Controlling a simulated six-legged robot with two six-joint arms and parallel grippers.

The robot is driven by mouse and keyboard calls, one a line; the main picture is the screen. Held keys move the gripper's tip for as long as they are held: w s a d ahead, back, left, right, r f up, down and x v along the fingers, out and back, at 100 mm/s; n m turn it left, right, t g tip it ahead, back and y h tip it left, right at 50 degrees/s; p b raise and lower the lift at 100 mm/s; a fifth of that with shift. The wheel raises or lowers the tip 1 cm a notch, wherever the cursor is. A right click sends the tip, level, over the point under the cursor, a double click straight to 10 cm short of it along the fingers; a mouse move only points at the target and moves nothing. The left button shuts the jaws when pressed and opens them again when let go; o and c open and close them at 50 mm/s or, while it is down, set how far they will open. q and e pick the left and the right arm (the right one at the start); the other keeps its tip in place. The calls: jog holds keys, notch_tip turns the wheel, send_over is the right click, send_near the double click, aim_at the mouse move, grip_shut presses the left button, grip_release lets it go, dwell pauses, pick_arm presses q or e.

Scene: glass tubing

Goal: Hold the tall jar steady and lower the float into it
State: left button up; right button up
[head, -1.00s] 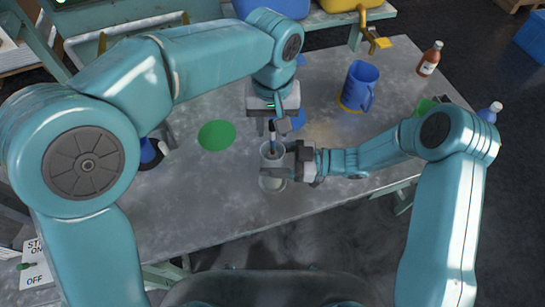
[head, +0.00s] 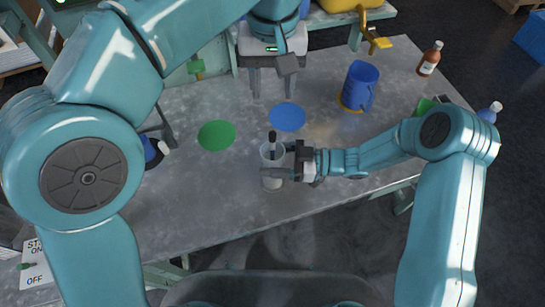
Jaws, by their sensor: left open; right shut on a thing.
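The tall jar (head: 272,182) is a clear, greyish cylinder standing upright near the front edge of the table. My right gripper (head: 277,161) comes from the right and is shut around the jar's upper part. The float (head: 272,141) stands in the jar, with its dark top sticking up above the rim; its lower part is hard to make out through the wall. My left gripper (head: 269,90) is open and empty, pointing down above the table behind the jar, apart from the float.
A green disc (head: 216,135) and a blue disc (head: 287,117) lie flat on the grey table (head: 215,200). A blue jug (head: 359,85) stands at the back right. A brown bottle (head: 429,60) and a yellow tap (head: 375,38) are farther off.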

dwell(0.3)
jog(key=o, duration=1.2)
jog(key=d, duration=1.2)
jog(key=shift+s, duration=0.35)
